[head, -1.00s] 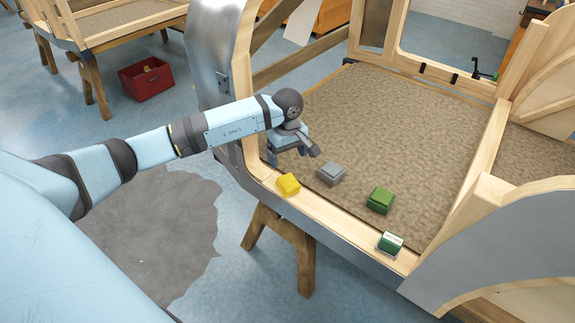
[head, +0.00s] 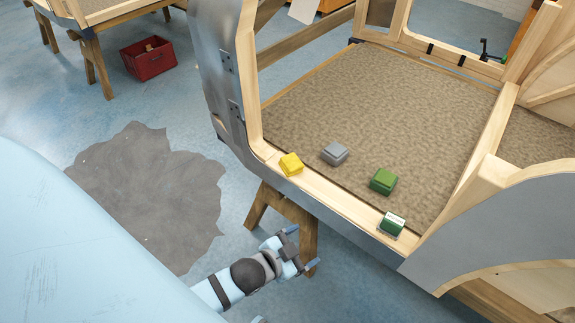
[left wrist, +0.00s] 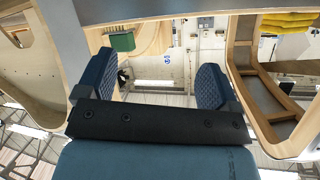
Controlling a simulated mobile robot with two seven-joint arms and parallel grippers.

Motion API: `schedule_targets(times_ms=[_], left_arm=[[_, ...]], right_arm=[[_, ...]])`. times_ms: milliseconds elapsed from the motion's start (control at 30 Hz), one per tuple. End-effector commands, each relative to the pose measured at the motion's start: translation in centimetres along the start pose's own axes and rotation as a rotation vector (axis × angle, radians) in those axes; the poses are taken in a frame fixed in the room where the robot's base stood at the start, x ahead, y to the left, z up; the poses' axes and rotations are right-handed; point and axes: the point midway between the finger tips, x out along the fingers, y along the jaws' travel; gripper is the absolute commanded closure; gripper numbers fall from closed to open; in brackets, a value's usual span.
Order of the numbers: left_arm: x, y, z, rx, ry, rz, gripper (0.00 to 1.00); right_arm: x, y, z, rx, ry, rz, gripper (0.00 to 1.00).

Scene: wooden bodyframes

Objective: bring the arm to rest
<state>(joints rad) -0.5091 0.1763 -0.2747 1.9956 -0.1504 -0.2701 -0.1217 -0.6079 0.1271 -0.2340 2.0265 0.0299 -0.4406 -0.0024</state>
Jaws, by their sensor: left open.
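My left gripper (head: 302,252) is low in the head view, in front of the wooden bodyframe (head: 330,205) and beside a sawhorse leg. Its jaws are apart with nothing between them. In the left wrist view the two blue padded fingers (left wrist: 160,85) stand wide apart, with frame parts and the ceiling behind them. The right gripper is not in view.
On the bodyframe are a yellow block (head: 291,164), a grey block (head: 334,153), a green block (head: 383,181) and a green-and-white box (head: 392,223). A wooden sawhorse (head: 285,222) stands below. A red crate (head: 147,58) is on the floor at upper left.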

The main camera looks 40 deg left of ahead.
Motion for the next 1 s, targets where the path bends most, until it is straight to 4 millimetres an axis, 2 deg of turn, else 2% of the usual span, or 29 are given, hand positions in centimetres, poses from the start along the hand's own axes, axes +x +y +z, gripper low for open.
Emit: schedule_targets(times_ms=[33, 100, 200, 533, 633, 733, 1000], left_arm=[[-1.3, 0.9, 1.7, -0.126, -0.078, 0.015, 0.14], [-2.5, 1.8, 3.3, -0.258, -0.16, 0.032, 0.14], [-3.4, 2.5, 4.4, -0.349, -0.215, 0.045, 0.14], [-3.6, 2.6, 4.3, -0.36, -0.223, 0.048, 0.14], [-4.0, 2.2, 3.3, -0.357, -0.222, 0.047, 0.14], [-4.8, 1.6, 1.6, -0.351, -0.219, 0.045, 0.14], [-7.9, -0.8, -5.1, -0.326, -0.203, 0.037, 0.14]], right_arm=[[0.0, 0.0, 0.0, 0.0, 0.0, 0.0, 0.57], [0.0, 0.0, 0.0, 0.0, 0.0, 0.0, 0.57], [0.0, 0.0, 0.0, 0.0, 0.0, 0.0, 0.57], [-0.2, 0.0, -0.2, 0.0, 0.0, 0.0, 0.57], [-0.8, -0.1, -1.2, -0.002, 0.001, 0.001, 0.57], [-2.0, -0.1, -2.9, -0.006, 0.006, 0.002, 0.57], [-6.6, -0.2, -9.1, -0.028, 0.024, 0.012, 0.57]])
